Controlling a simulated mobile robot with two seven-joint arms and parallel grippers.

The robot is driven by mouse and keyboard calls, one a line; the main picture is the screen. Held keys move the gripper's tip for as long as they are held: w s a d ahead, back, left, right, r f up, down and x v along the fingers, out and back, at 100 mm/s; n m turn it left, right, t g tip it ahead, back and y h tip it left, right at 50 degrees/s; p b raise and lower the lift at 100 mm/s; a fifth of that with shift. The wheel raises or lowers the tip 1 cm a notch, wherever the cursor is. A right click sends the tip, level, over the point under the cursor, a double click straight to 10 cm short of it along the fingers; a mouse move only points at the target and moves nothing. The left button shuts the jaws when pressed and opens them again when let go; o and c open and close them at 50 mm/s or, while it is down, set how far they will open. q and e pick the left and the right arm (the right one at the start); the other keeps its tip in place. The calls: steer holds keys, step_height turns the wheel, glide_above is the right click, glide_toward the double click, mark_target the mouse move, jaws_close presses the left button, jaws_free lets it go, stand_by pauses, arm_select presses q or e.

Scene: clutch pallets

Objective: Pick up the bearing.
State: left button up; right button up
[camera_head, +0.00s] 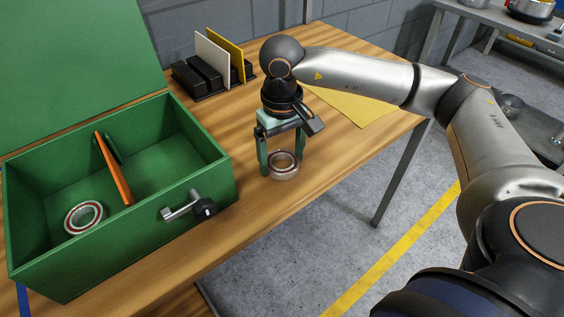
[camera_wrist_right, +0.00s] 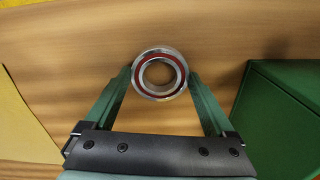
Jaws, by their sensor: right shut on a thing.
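A silver ring-shaped bearing with a red-brown inner band (camera_head: 284,166) is at the right gripper's fingertips, over the wooden table. My right gripper (camera_head: 283,160) points down and is shut on this bearing, with one green finger on each side. In the right wrist view the bearing (camera_wrist_right: 160,75) sits between the two fingertips, its open hole facing the camera. Whether it touches the table cannot be told. A second, similar bearing (camera_head: 85,217) lies in the left compartment of the green box (camera_head: 120,238). My left gripper is not in view.
The open green box has an orange divider (camera_head: 114,168) and a latch (camera_head: 188,207) at its front. A black rack (camera_head: 207,82) with white and yellow plates stands behind. A yellow sheet (camera_head: 352,100) lies under my right arm. The table (camera_head: 262,217) is bare around the gripper.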

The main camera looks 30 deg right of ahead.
steer(key=c, duration=0.7)
steer(key=shift+r, duration=0.1)
steer(key=shift+c, duration=0.2)
